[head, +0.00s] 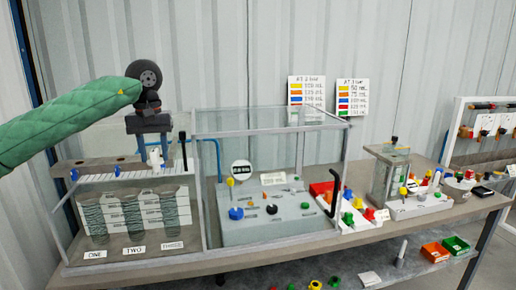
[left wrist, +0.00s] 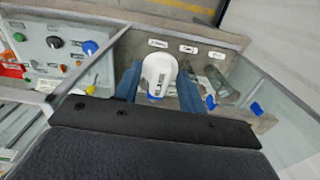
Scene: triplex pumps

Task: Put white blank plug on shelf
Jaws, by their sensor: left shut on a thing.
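The white blank plug (left wrist: 160,70) is between the two fingers of my left gripper in the left wrist view, with a blue part at its near end. In the head view my left gripper (head: 153,158) points down above the rack of labelled tubes, shut on the white plug (head: 155,154). The plug is small there and partly covered by the gripper. A grey shelf (head: 335,275) runs below the table, with a white upright piece (head: 401,252) standing on its right part. My right gripper is not in view.
Three clear tubes (head: 134,218) labelled ONE, TWO and THREE stand below a perforated plate (head: 95,164). A clear-walled case (head: 271,109) encloses a grey panel (head: 265,225) with coloured knobs. Orange (head: 435,252) and green (head: 456,245) bins sit on the lower shelf.

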